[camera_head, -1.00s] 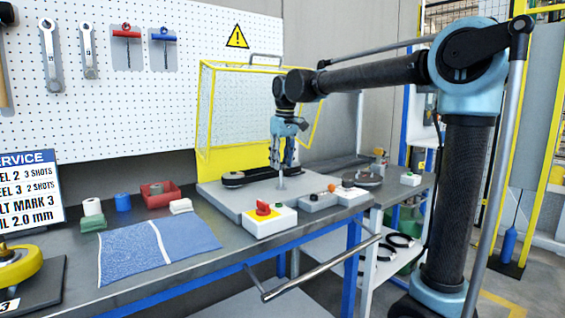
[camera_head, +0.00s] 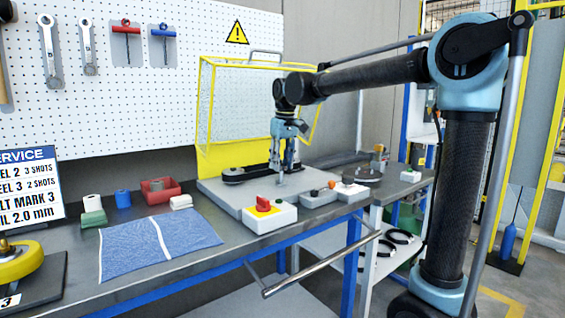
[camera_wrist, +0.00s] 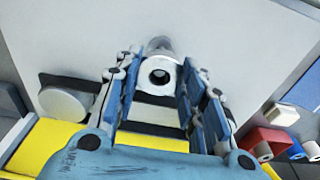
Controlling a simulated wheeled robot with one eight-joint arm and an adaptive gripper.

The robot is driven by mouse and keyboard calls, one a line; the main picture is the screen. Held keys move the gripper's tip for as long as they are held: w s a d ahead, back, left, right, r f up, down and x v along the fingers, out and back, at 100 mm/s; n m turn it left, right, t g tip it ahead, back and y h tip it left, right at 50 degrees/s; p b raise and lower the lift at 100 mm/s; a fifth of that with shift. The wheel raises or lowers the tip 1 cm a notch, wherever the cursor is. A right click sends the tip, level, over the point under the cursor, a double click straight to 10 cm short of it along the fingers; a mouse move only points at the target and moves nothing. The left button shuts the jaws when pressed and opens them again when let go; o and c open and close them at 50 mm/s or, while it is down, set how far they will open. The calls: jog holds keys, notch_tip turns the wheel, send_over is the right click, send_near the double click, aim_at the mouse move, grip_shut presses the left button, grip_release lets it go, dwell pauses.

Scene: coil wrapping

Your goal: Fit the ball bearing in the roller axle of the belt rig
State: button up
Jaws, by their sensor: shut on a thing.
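In the wrist view a pale, thick ring with a dark hole, which I take for the ball bearing (camera_wrist: 160,63), sits between the fingertips of my gripper (camera_wrist: 158,80). A short grey cylinder (camera_wrist: 159,43), perhaps the roller axle, shows just beyond it; I cannot tell whether they touch. In the head view my gripper (camera_head: 287,160) points down over the belt rig (camera_head: 232,194), at the right end of its black belt (camera_head: 245,174). The bearing is too small to make out there.
A white box with a red knob (camera_head: 264,205) and a grey button box (camera_head: 317,198) stand close in front of the rig. A yellow-framed mesh guard (camera_head: 207,100) rises behind. A blue cloth (camera_head: 125,250) and a red bin (camera_head: 150,194) lie to the left.

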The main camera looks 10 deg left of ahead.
aim_at(282, 183)
jog(key=shift+f, duration=2.4)
jog(key=o, duration=1.2)
jog(key=shift+o, duration=0.2)
jog(key=r, duration=0.8)
jog(key=d+r, duration=0.1)
jog(key=r, duration=0.2)
jog(key=shift+s+d+r, duration=0.1)
jog(key=shift+s+r, duration=0.3)
